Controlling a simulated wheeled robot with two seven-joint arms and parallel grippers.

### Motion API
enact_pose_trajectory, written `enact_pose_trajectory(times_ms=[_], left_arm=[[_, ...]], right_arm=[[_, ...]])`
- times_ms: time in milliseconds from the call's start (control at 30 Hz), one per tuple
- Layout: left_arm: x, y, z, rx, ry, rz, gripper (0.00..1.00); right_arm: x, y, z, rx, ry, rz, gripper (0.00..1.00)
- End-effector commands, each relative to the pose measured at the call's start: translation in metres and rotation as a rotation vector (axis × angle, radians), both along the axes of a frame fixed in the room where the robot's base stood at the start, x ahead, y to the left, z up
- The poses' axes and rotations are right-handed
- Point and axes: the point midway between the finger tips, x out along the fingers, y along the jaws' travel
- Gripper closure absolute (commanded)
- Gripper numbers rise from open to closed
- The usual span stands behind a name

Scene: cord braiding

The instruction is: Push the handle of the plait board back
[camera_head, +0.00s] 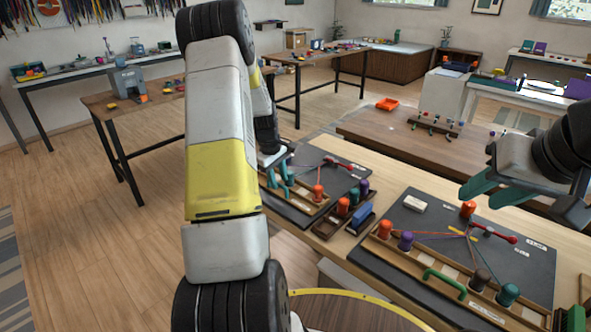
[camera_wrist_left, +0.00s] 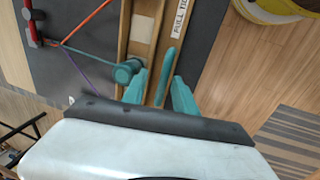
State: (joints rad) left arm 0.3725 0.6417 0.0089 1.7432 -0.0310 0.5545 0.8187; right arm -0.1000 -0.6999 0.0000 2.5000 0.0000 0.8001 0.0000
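The left plait board (camera_head: 298,212) is a dark mat with a wooden rail, cords and pegs; my left arm partly hides it. In the left wrist view a teal handle (camera_wrist_left: 167,68) stands by the wooden rail (camera_wrist_left: 144,30), beside a label reading "PULL TI…". My left gripper (camera_wrist_left: 160,88) is at this handle, its two teal fingers apart, one on each side, with gaps showing. A teal peg (camera_wrist_left: 124,73) is close to the left finger. A second plait board (camera_head: 375,262) to the right has a green handle (camera_head: 443,282). My right gripper (camera_head: 493,190) is open and empty above its far right side.
A dark tray (camera_head: 328,227) with coloured spools and a blue block stands between the boards. A rack with pegs (camera_head: 436,127) stands on the table behind.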

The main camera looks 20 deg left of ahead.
Motion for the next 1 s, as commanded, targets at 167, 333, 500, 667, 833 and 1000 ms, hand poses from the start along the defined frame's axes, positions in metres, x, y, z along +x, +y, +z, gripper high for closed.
enact_pose_trajectory(times_ms=[167, 333, 500, 667, 833, 1000], left_arm=[[-0.001, 0.001, 0.005, 0.001, 0.001, 0.000, 0.66], [-0.005, 0.002, 0.031, 0.001, -0.003, 0.000, 0.66], [-0.010, 0.005, 0.058, 0.001, -0.002, 0.000, 0.66], [-0.013, 0.005, 0.073, 0.001, -0.001, -0.001, 0.66], [-0.014, 0.005, 0.077, 0.000, 0.000, -0.001, 0.66], [-0.014, 0.006, 0.076, 0.000, 0.000, -0.001, 0.66]], right_arm=[[0.000, 0.000, 0.000, 0.000, 0.000, 0.000, 0.64], [0.000, 0.000, 0.000, 0.000, 0.000, 0.000, 0.64], [0.000, 0.000, 0.000, 0.000, 0.000, 0.000, 0.64], [0.000, 0.000, 0.000, 0.000, 0.000, 0.000, 0.64], [0.000, 0.000, 0.000, 0.000, 0.000, 0.000, 0.64], [0.000, 0.000, 0.000, 0.000, 0.000, 0.000, 0.64]])
